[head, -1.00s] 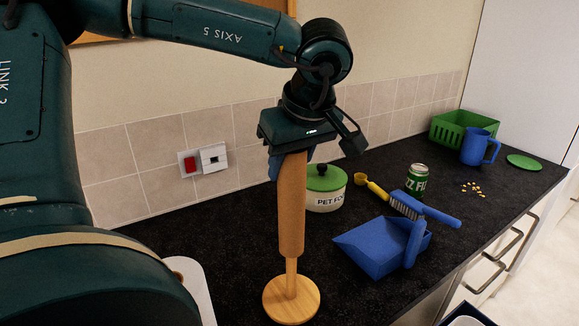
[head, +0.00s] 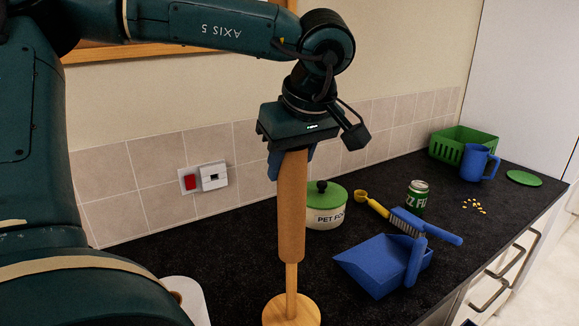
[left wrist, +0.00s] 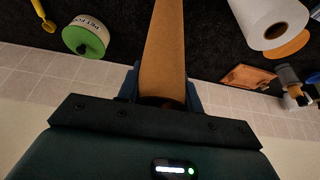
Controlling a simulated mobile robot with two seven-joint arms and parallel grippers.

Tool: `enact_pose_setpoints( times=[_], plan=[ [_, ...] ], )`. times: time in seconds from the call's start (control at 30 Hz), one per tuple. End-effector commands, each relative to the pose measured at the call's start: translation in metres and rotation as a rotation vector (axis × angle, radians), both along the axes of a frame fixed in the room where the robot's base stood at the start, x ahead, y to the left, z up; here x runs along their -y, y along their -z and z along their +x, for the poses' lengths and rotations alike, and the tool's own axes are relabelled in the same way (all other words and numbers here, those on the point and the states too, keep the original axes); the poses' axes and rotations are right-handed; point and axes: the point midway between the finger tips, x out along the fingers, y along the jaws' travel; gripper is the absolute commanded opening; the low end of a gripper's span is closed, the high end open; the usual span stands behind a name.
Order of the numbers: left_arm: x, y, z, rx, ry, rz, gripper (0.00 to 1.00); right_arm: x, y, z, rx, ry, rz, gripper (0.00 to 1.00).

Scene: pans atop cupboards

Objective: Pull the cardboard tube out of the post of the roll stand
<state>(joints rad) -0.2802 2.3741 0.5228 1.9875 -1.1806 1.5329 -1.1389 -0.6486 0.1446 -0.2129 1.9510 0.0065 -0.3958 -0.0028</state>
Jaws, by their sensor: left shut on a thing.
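The brown cardboard tube (head: 292,210) stands upright around the post (head: 291,278) of the roll stand. The stand's round wooden base (head: 291,311) rests on the dark counter. A length of bare post shows between the tube's lower end and the base; whether the post's top is still inside the tube is hidden. My left gripper (head: 290,165), pointing down, is shut on the tube's upper end. In the left wrist view the tube (left wrist: 165,45) runs away from between the blue fingers (left wrist: 163,88). My right gripper is not in view.
A pet food jar (head: 325,215) stands close behind and right of the tube. A blue dustpan (head: 378,265), brush (head: 425,225), can (head: 417,195), jug (head: 478,163) and green basket (head: 455,146) lie farther right. A white roll (left wrist: 268,18) shows in the left wrist view.

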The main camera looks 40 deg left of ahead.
Motion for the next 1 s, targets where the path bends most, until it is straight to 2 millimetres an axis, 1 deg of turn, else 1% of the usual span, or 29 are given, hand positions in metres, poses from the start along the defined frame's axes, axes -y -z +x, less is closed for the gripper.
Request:
enact_pose_setpoints(
  times=[1.0],
  plan=[
    [0.0,-0.036,0.0,0.001,0.0,0.001,0.14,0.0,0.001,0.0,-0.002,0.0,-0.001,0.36]
  ],
)
